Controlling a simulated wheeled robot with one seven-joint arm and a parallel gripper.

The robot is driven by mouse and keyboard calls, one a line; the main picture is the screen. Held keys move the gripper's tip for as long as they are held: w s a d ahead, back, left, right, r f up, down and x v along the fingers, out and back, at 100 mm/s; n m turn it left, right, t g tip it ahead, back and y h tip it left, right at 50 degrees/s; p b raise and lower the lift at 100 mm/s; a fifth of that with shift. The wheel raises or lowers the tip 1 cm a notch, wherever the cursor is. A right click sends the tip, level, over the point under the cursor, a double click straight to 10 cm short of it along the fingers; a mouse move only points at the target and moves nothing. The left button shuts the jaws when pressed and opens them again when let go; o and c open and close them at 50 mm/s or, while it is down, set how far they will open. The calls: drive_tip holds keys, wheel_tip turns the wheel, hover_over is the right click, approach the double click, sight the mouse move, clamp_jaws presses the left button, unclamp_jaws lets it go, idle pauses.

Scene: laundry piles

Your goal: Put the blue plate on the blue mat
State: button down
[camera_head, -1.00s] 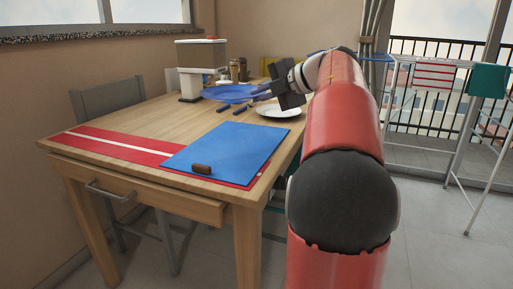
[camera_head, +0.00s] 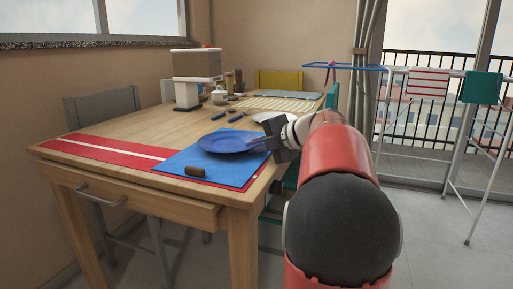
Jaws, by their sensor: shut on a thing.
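The blue plate (camera_head: 230,142) is over the far part of the blue mat (camera_head: 215,172). My gripper (camera_head: 262,141) is shut on the plate's right rim and holds it roughly level. I cannot tell whether the plate touches the mat or is a little above it. The mat lies flat at the table's near right, partly over a red runner with a white stripe (camera_head: 102,149).
A white plate (camera_head: 270,116) is behind my gripper. A coffee-maker-like appliance (camera_head: 193,75), small jars and dark-blue-handled items (camera_head: 217,117) stand or lie farther back. The table's left middle is clear.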

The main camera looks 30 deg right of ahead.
drive_tip(key=c, duration=1.8)
unclamp_jaws()
drive_tip(key=shift+f, duration=0.1)
drive_tip(key=shift+c, duration=0.2)
drive_tip(key=p+v, duration=0.1)
drive_tip(key=v, duration=1.1)
drive_tip(key=shift+p, duration=0.35)
